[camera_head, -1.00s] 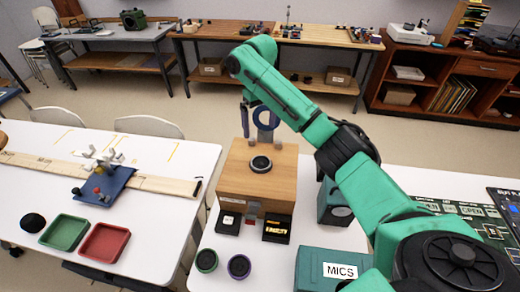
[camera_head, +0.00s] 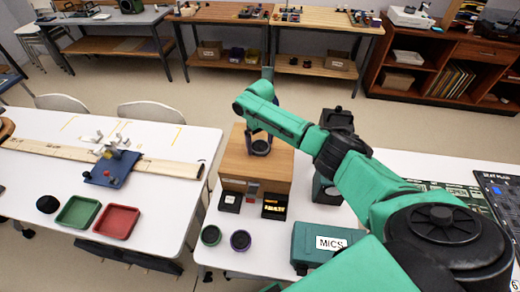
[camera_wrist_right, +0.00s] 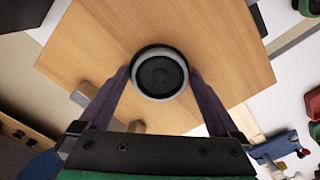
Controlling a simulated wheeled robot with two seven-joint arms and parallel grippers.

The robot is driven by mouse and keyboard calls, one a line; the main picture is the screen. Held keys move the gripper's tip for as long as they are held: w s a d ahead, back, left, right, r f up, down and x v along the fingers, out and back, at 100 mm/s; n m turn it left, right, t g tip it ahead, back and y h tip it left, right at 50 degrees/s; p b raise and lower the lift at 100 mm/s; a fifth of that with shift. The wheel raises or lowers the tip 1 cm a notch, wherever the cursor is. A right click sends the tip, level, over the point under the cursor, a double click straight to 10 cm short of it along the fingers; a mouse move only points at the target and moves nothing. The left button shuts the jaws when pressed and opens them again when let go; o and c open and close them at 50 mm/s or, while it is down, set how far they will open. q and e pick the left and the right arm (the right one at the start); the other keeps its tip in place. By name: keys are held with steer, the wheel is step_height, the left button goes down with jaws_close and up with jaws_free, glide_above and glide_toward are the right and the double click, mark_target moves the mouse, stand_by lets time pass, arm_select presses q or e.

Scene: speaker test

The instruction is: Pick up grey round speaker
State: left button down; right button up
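The grey round speaker (camera_wrist_right: 160,72), with a dark cone and a light grey rim, sits on top of a wooden box (camera_wrist_right: 90,45). In the head view the speaker (camera_head: 260,148) is partly hidden by my right gripper (camera_head: 260,138), which points down at the box top (camera_head: 240,150). In the right wrist view my right gripper (camera_wrist_right: 160,82) is open, with one purple-grey finger on each side of the speaker. Thin gaps seem to show beside the rim; contact is not clear. My left gripper is not in view.
A teal MICS case (camera_head: 312,254) and a dark teal box (camera_head: 325,190) stand right of the wooden box. Two small round items, green-rimmed (camera_head: 211,235) and purple-rimmed (camera_head: 240,240), lie in front. Green (camera_head: 78,212) and red (camera_head: 116,221) trays are on the left table.

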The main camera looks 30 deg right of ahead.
steer(key=c, duration=1)
steer(key=shift+w, duration=0.1)
jaws_close()
steer(key=shift+r, duration=0.1)
